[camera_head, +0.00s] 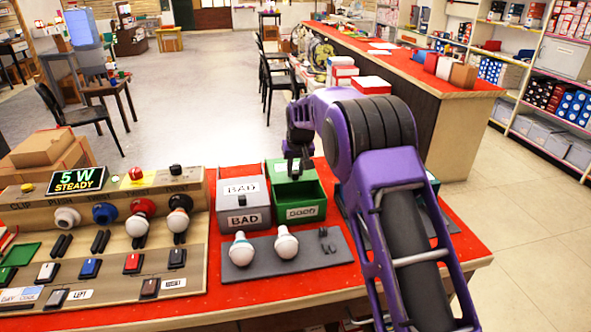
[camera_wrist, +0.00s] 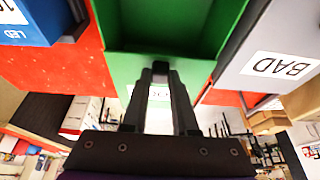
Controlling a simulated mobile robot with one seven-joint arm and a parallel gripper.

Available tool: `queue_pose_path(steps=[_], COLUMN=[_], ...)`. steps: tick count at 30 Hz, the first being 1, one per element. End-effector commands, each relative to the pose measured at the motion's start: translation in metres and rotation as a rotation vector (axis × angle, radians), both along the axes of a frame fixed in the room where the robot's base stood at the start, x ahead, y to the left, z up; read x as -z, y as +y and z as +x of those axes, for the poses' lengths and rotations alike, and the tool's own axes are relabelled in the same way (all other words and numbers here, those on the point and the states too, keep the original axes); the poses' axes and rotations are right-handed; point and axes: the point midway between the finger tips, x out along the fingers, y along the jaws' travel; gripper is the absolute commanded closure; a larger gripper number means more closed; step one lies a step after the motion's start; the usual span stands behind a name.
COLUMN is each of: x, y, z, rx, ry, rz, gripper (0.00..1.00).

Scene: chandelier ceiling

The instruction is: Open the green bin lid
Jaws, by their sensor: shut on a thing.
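The green bin (camera_head: 311,196) stands on the red table with a GOOD label on its front. Its inside shows in the head view and at the top of the wrist view (camera_wrist: 170,25). The green lid (camera_head: 276,172) is at the bin's back, so the front part of the bin is uncovered. My gripper (camera_head: 294,170) is above the back of the bin, partly hidden by my arm. In the wrist view my gripper (camera_wrist: 160,72) is shut on the lid's small dark knob. The lid (camera_wrist: 125,68) and its label are partly behind the fingers.
A grey BAD bin (camera_head: 244,219) stands closed to the left, close beside the green one. Two bulbs (camera_head: 286,243) lie on a grey mat (camera_head: 325,255) in front. A lamp test panel (camera_head: 110,260) fills the table's left side.

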Motion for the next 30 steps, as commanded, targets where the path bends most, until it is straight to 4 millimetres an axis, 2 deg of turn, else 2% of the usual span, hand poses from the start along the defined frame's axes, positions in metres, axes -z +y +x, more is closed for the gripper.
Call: queue_pose_path(steps=[1,2,6,15,19,23,30], x=[0.0,0.0,0.0,-0.001,-0.01,-0.032,-0.087], y=[0.0,0.0,0.0,0.0,-0.001,-0.003,-0.01], z=[0.0,0.0,0.0,0.0,-0.003,-0.011,-0.033], rx=[0.0,0.0,0.0,0.0,0.0,0.001,0.001], ry=[0.001,0.001,0.0,-0.001,-0.002,-0.005,-0.004], rz=[0.0,0.0,0.0,0.0,0.001,0.002,0.001], gripper=[1.0,0.68,0.43,0.43,0.43,0.43,0.43])
